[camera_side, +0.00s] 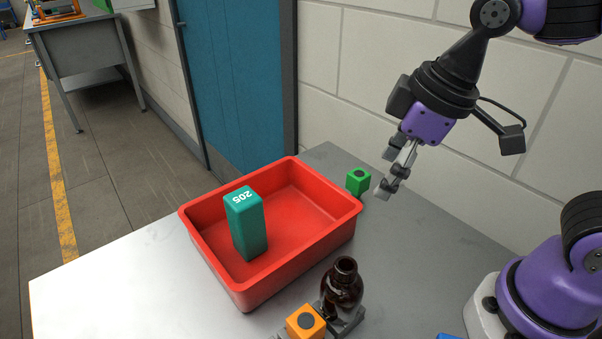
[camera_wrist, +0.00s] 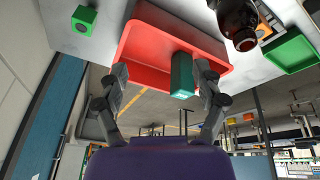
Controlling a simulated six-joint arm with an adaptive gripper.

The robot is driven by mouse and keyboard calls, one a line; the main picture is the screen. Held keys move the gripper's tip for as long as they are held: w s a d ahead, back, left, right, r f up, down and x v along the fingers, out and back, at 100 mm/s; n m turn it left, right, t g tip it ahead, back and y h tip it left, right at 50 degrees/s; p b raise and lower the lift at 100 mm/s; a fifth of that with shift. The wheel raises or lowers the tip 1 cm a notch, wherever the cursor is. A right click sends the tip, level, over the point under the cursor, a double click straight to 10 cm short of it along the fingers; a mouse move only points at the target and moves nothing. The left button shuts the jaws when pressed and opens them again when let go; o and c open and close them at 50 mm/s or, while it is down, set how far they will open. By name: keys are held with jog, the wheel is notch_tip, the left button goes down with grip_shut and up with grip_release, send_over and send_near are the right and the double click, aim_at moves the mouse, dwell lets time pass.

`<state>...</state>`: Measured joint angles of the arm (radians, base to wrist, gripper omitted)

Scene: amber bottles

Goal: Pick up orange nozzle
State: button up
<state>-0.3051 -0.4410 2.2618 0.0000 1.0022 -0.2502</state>
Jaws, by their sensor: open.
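The orange nozzle (camera_side: 305,322), a small orange block with a dark round top, is at the bottom edge of the side view, beside the amber bottle and partly cut off. In the wrist view, a bit of orange (camera_wrist: 264,31) shows at the top right, mostly hidden behind the bottle. My gripper (camera_side: 387,186) is open and empty, high above the table near the wall, behind and to the right of the orange nozzle and well apart from it. Its two fingers (camera_wrist: 162,74) show spread in the wrist view.
A red bin (camera_side: 213,252) holds a teal block (camera_side: 248,225) marked 205. The amber bottle (camera_side: 342,286) stands open in a grey holder (camera_side: 347,325). A green nozzle (camera_side: 358,182) sits behind the bin. A green tray (camera_wrist: 290,54) shows in the wrist view. The table's right middle is clear.

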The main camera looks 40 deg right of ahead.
jog(key=a+f+n+g, duration=0.2)
jog(key=a+n, duration=0.5)
jog(key=a, duration=0.2)
jog(key=n+g+h, duration=0.1)
jog(key=n, duration=0.4)
send_over(312, 316)
notch_tip(312, 316, down, 3)
jog(key=shift+d, duration=0.1)
notch_tip(312, 316, down, 4)
jog(key=shift+w+r, duration=0.1)
jog(key=shift+r, duration=0.15)
notch_tip(312, 316, down, 6)
jog(key=shift+r, duration=0.25)
jog(key=c, duration=1.1)
